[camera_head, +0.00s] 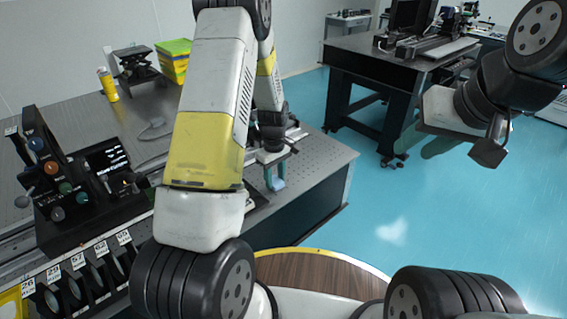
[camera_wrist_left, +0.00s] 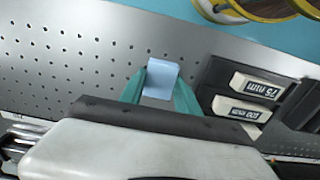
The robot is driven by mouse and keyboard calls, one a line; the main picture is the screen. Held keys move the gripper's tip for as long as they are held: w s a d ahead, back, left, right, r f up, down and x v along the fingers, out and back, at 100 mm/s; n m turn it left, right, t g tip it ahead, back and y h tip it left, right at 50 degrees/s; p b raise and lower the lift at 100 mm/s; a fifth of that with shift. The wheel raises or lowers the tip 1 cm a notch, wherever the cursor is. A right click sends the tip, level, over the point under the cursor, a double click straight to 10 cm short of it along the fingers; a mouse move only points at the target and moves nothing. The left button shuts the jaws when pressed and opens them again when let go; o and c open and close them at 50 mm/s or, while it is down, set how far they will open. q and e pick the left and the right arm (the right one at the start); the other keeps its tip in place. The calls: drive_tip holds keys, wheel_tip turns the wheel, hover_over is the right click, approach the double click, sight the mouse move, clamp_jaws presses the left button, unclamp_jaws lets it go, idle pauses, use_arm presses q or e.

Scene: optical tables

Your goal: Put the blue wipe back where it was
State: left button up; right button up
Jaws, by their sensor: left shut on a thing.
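The blue wipe (camera_head: 278,184) is a small light-blue piece at the right front part of the perforated optical table (camera_head: 325,158). My left gripper (camera_head: 272,180) points down there and is shut on it. In the left wrist view the blue wipe (camera_wrist_left: 161,78) sits between the two green fingertips (camera_wrist_left: 160,88), with the perforated table top behind it. I cannot tell whether the wipe touches the table. My right gripper (camera_head: 420,148) hangs over the blue floor at the right, away from the table. Its green fingers look apart and empty.
Black holders labelled 75 mm (camera_wrist_left: 255,86) and 100 mm (camera_wrist_left: 238,109) are beside the wipe. A control panel (camera_head: 62,170), a small screen (camera_head: 107,160), a yellow-green box (camera_head: 174,60) and a yellow bottle (camera_head: 107,84) stand on the table. Another table (camera_head: 375,62) stands behind.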

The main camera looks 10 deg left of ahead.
use_arm(q)
drive_tip(key=shift+f, duration=0.15)
drive_tip(key=o, duration=1.3)
wheel_tip(320, 180, up, 12)
wheel_tip(320, 180, up, 8)
drive_tip(key=m+t, duration=0.1)
drive_tip(key=m, duration=0.1)
hover_over(275, 181)
drive_tip(key=s, duration=0.3)
drive_tip(key=s+d+r+m+t+h, duration=0.1)
drive_tip(key=s+r+m+t, duration=0.1)
drive_tip(key=s+r+m, duration=0.2)
drive_tip(key=s+d+r+m+t+h, duration=0.1)
drive_tip(key=s+r+m+t, duration=0.2)
drive_tip(key=s+r, duration=0.7)
drive_tip(key=shift+s+m, duration=1)
drive_tip(key=shift+s, duration=2.55)
drive_tip(key=shift+d, duration=0.1)
